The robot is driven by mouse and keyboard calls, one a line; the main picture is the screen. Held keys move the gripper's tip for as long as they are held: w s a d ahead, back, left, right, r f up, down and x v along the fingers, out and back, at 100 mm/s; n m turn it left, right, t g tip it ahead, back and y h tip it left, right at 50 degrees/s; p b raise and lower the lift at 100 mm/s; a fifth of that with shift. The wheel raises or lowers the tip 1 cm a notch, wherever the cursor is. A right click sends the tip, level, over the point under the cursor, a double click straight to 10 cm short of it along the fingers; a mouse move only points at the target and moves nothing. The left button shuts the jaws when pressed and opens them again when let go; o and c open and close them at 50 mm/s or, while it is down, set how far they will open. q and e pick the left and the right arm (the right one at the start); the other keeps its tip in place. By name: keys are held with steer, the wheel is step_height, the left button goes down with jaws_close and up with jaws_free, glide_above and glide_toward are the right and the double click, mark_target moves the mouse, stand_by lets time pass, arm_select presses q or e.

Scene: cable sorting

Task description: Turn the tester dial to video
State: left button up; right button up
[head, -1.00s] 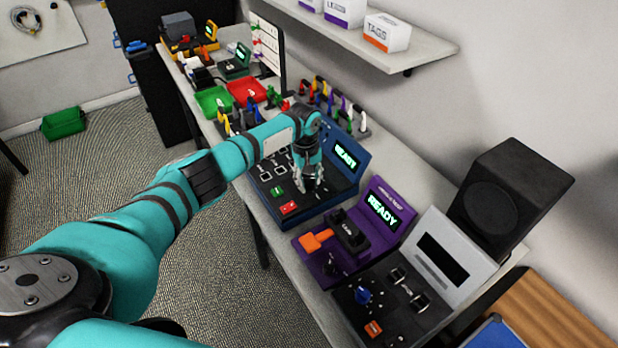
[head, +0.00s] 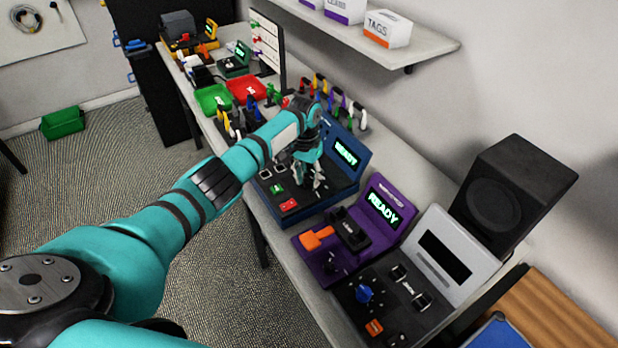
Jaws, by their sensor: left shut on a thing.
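The blue tester (head: 299,216) stands on the bench with its screen (head: 346,152) lit and reading READY. Its sloped black top carries sockets, a green button (head: 277,189) and a red button (head: 289,204). My left gripper (head: 318,188) reaches down onto the right part of this top. Its fingers are shut on the tester dial, which is mostly hidden between them. The dial's pointer and labels are too small to read. My right gripper is not in view.
A purple tester (head: 324,267) reading READY and a grey unit with a blue knob (head: 364,294) stand nearer. A black speaker (head: 514,195) is at the right. Behind are a rack of coloured cables, green (head: 213,100) and red (head: 247,90) trays. A shelf (head: 430,53) overhangs the bench.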

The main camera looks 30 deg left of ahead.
mark_target(307, 174)
arm_select(q)
steer(key=shift+m, duration=1.3)
steer(key=o, duration=1.1)
steer(key=shift+o, duration=0.2)
steer(key=shift+r, duration=0.1)
step_height(307, 174, up, 12)
steer(key=shift+w+a, duration=0.2)
steer(key=shift+a, duration=0.15)
